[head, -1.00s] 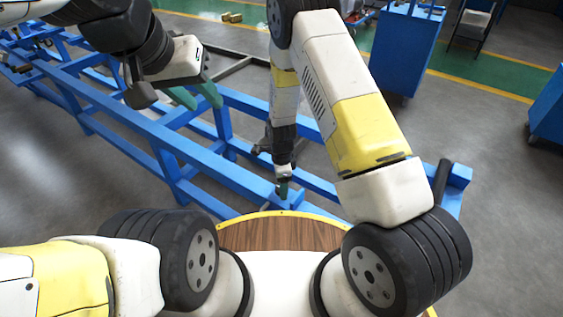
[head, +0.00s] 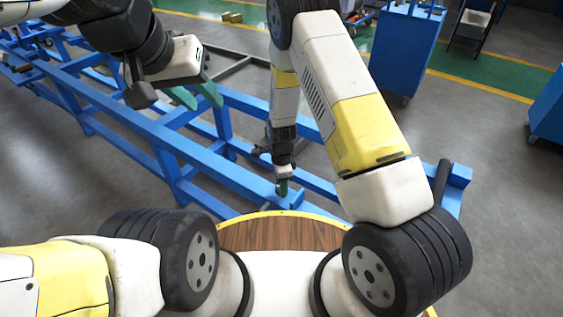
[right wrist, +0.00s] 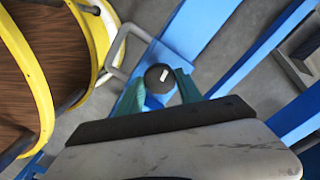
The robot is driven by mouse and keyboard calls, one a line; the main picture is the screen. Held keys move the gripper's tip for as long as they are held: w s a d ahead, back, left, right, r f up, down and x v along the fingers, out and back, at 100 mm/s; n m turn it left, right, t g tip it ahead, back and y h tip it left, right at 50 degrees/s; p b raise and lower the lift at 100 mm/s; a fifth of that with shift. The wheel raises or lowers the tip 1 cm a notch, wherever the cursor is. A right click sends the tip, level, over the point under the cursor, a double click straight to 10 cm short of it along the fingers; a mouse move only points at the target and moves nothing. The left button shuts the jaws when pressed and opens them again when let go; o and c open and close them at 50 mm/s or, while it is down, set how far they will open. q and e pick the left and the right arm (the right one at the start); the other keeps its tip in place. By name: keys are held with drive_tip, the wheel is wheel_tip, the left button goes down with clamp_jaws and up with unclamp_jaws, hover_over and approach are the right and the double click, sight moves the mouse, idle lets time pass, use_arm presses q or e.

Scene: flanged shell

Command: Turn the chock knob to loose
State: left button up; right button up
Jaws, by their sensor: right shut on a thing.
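The chock knob (right wrist: 157,84) is a dark round knob with a short white mark on top, seen in the right wrist view above a blue beam. My right gripper (right wrist: 160,86) has its green fingers on either side of the knob and is shut on it. In the head view my right gripper (head: 283,187) points down at the near blue beam, and the knob is too small or hidden to make out there. My left gripper (head: 197,97) is open and empty, held above the blue frame with its two green fingers apart.
A long blue steel frame (head: 125,118) runs from the far left to the right. A wooden round top with a yellow rim (head: 285,234) lies close in front. Blue cabinets (head: 408,50) stand beyond. A grey bent handle (right wrist: 122,48) is near the knob.

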drive_tip(key=n, duration=0.3)
drive_tip(key=shift+n, duration=0.4)
drive_tip(key=n, duration=0.4)
drive_tip(key=shift+n, duration=0.3)
drive_tip(key=n, duration=0.4)
drive_tip(key=shift+n, duration=0.3)
drive_tip(key=n, duration=0.4)
drive_tip(key=shift+n, duration=0.3)
drive_tip(key=n, duration=0.6)
drive_tip(key=shift+w+d+r, duration=0.1)
drive_tip(key=n, duration=0.7)
